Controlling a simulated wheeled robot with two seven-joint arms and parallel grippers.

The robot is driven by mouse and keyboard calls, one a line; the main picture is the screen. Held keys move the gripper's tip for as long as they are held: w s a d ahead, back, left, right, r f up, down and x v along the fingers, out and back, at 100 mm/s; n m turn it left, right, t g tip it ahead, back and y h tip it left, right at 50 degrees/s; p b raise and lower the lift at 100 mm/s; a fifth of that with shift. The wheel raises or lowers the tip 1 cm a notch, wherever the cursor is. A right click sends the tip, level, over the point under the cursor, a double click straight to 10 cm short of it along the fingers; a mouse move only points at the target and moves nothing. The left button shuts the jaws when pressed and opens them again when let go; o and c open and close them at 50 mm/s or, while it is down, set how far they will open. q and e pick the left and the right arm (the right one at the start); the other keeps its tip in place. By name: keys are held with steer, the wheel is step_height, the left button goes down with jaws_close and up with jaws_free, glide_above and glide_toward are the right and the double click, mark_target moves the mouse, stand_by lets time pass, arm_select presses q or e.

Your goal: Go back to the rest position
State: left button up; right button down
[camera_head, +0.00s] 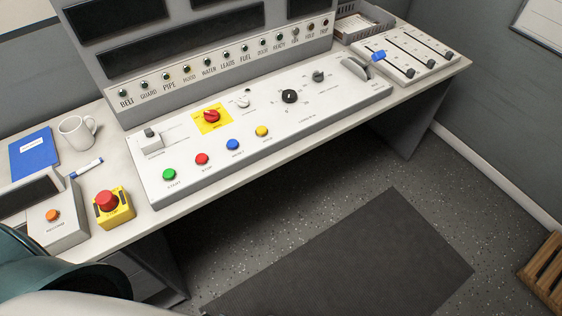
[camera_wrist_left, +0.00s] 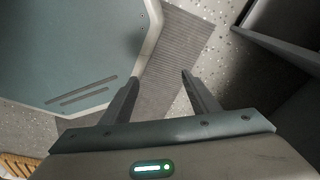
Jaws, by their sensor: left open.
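My left gripper (camera_wrist_left: 155,95) shows in the left wrist view. Its two fingers are apart and nothing is between them. It hangs over the floor, clear of the console desk. In the head view neither gripper shows. Part of my own body covers the lower left corner there. The control console (camera_head: 275,150) stands on the desk with its row of green, red, blue and yellow buttons. My right gripper is in neither view.
The desk (camera_head: 225,192) carries a yellow box with a red emergency button (camera_head: 107,201), a white mug (camera_head: 77,132), a blue notebook (camera_head: 34,152) and a slider panel (camera_head: 405,52). A dark mat (camera_head: 350,260) lies on the open floor. A wooden pallet (camera_head: 546,278) is at the right.

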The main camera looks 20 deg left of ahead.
arm_select(q)
steer(key=s+a+f, duration=0.2)
steer(key=s+f, duration=0.4)
steer(key=s, duration=0.4)
steer(key=shift+s+f+g, duration=0.2)
steer(key=shift+f+g, duration=0.05)
steer(key=shift+g, duration=0.05)
stand_by(0.5)
